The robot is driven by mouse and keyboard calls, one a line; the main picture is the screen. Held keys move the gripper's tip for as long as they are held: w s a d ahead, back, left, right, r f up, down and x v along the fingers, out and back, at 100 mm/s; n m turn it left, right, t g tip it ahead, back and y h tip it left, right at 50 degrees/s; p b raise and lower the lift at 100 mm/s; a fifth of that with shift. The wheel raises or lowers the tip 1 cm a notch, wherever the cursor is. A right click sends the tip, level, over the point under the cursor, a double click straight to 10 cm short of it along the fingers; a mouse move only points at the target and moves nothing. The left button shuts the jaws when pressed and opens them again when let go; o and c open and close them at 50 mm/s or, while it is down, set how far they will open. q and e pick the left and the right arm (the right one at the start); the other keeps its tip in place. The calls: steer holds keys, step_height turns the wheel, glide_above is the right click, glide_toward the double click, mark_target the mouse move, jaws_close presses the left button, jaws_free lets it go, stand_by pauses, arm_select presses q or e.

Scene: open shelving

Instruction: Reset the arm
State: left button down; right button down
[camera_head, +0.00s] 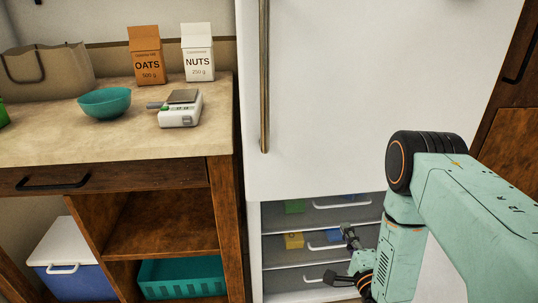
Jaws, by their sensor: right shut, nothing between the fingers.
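My right arm comes in from the right and reaches down in front of the lower part of the white fridge (380,70). My right gripper (348,234) is small in the picture, in front of the clear drawers (283,256). It is shut with nothing in it. Part of the wrist is hidden behind my own arm link. I cannot tell whether the gripper touches a drawer. My left gripper is out of view.
A counter (50,135) at left bears a teal bowl (105,104), a scale (181,110), an oats box (146,55) and a nuts box (197,52). Below are a teal crate (182,280) and a blue cooler (72,275). A tall handle (264,80) runs down the fridge door.

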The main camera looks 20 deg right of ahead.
steer(key=s+a+f+n+g+y+p, duration=0.1)
steer(key=s+a+f+n+g, duration=0.3)
steer(key=s+f+n+g, duration=0.15)
steer(key=s+a+f+n+g+y, duration=0.2)
steer(key=s+a+f+n+g, duration=0.15)
steer(key=s+f+n, duration=0.3)
steer(key=s+a+r+n+g+p, duration=0.2)
steer(key=s+a+r+n+g, duration=0.1)
steer(key=s, duration=0.6)
steer(key=s+a+r+n+g+y+p, duration=0.1)
steer(key=s+a+r+n+g+p, duration=0.2)
steer(key=s, duration=0.6)
steer(key=a+r+n+g, duration=0.1)
steer(key=n+g, duration=0.1)
steer(key=shift+a+r+g, duration=0.3)
steer(key=shift+r, duration=0.05)
